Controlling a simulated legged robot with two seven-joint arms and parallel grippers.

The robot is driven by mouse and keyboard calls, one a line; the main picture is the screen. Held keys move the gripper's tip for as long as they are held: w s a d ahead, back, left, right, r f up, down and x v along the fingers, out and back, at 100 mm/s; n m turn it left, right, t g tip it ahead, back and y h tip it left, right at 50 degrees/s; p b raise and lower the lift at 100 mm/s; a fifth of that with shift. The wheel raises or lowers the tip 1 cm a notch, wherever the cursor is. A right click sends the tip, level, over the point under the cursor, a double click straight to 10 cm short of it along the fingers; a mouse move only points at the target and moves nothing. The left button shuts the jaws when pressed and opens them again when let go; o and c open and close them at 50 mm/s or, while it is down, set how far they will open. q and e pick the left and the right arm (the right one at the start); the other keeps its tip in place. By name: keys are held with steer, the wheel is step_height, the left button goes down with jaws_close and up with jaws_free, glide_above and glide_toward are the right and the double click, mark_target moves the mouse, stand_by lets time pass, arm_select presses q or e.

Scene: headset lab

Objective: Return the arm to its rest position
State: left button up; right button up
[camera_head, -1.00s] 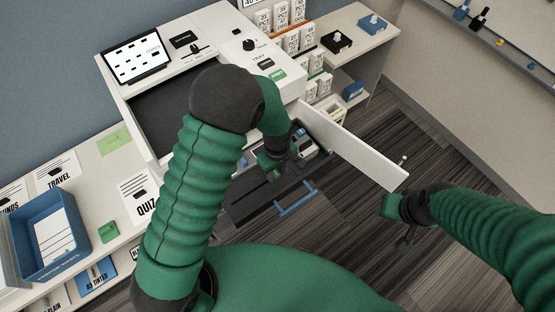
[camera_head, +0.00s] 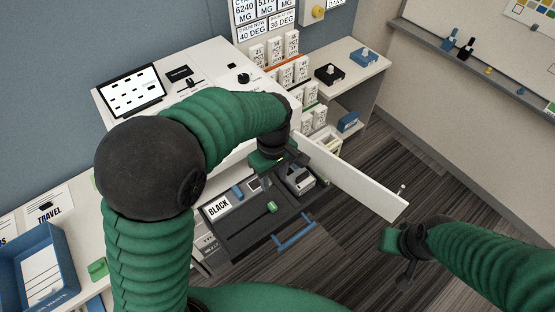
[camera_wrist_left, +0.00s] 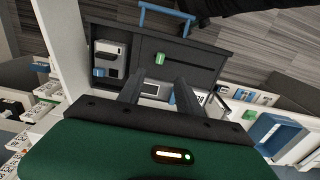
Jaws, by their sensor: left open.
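My left arm reaches in from the left, bent over the white cabinet. My left gripper (camera_head: 284,160) is above the back of a pulled-out dark drawer (camera_head: 240,243). In the left wrist view its two dark fingers (camera_wrist_left: 159,88) stand apart with nothing between them. The drawer's blue handle (camera_head: 295,232) faces the open floor. My right gripper (camera_head: 404,268) hangs over the floor at the lower right; its fingers are too small and dark to judge.
The drawer holds a card marked BLACK (camera_head: 218,207), a green knob (camera_head: 271,207) and a grey device (camera_head: 298,179). An open white door panel (camera_head: 355,179) juts out beside it. A blue bin (camera_head: 45,275) stands at the left. The striped floor (camera_head: 340,240) in front is clear.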

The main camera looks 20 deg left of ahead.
arm_select(q)
steer(key=s+a+f+m+t+b, duration=0.2)
steer(key=s+a+f+m+b, duration=0.3)
steer(key=s+m, duration=0.5)
step_height(320, 180, down, 3)
steer(key=shift+a+f+t, duration=0.1)
steer(key=shift+a+t, duration=0.2)
steer(key=shift+a, duration=0.8)
steer(key=shift+s+a, duration=0.15)
steer(key=shift+s, duration=0.05)
steer(key=shift+w, duration=0.1)
stand_by(2.2)
